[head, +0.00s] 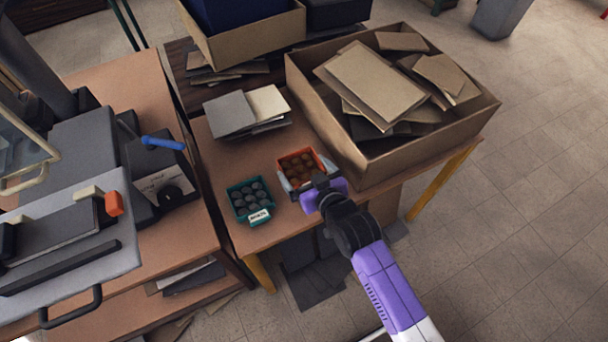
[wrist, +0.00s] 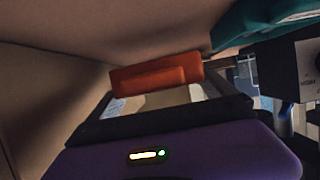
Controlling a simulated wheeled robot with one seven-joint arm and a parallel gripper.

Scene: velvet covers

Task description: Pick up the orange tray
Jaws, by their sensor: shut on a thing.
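The orange tray (head: 315,159) holds several round brown things and sits on the wooden table beside the big cardboard box. My gripper (head: 295,189) is at the tray's near side, with its jaws shut on it. The wrist view shows the tray's orange wall (wrist: 155,78) just beyond the dark fingers of my gripper (wrist: 165,108). I cannot tell whether the tray touches the table. The tray's near right part is hidden behind my gripper in the head view.
A teal tray (head: 237,206) of grey round pieces stands close to the left. The large cardboard box (head: 400,158) of flat sheets is close on the right. Stacked boards (head: 228,115) lie behind. A machine bench (head: 155,258) stands to the left.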

